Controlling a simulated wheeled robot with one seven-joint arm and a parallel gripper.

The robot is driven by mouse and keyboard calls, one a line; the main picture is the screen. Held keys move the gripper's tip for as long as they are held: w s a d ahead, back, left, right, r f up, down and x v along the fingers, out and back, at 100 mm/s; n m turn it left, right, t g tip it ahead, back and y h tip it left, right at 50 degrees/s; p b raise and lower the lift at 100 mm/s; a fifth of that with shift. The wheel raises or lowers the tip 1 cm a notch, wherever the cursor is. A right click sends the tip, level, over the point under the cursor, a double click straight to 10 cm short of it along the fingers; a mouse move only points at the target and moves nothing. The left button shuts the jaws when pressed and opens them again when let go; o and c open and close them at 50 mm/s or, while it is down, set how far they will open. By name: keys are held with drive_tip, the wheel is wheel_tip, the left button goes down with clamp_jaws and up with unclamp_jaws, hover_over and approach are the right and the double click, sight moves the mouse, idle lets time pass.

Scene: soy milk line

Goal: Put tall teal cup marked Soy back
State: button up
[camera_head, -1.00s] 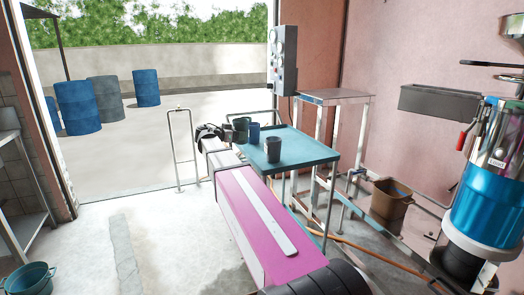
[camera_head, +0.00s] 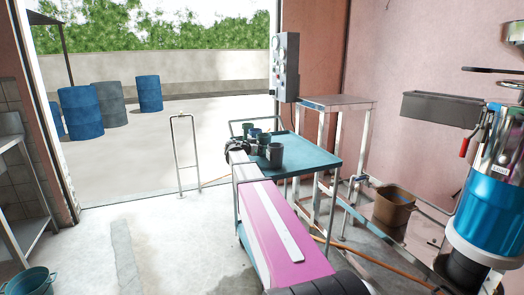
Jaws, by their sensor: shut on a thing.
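My gripper (camera_head: 254,147) is over the left part of the teal table, shut on a small cup. The held cup (camera_head: 264,139) looks dark teal and is partly hidden by the gripper and the cups near it. It looks upright, but I cannot tell whether it touches the table top. No Soy marking can be read at this size. A grey cup (camera_head: 275,155) stands just right of my gripper, closer to the camera. Another dark cup (camera_head: 248,127) shows behind the gripper.
The teal table (camera_head: 312,157) is clear on its right side. A metal stand (camera_head: 337,102) is behind it on the right. A control box (camera_head: 286,65) hangs above. A metal rail (camera_head: 184,150) stands left, and a brown bucket (camera_head: 393,206) sits on the floor right.

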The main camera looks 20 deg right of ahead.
drive_tip(key=shift+w+d+f, duration=0.15)
drive_tip(key=shift+d+f, duration=0.25)
drive_tip(key=shift+f, duration=0.05)
drive_tip(key=shift+f, duration=0.1)
drive_tip(key=o, duration=1)
drive_tip(key=shift+a, duration=0.2)
drive_tip(key=v, duration=1.1)
drive_tip(key=shift+a+r, duration=0.25)
drive_tip(key=shift+a, duration=0.05)
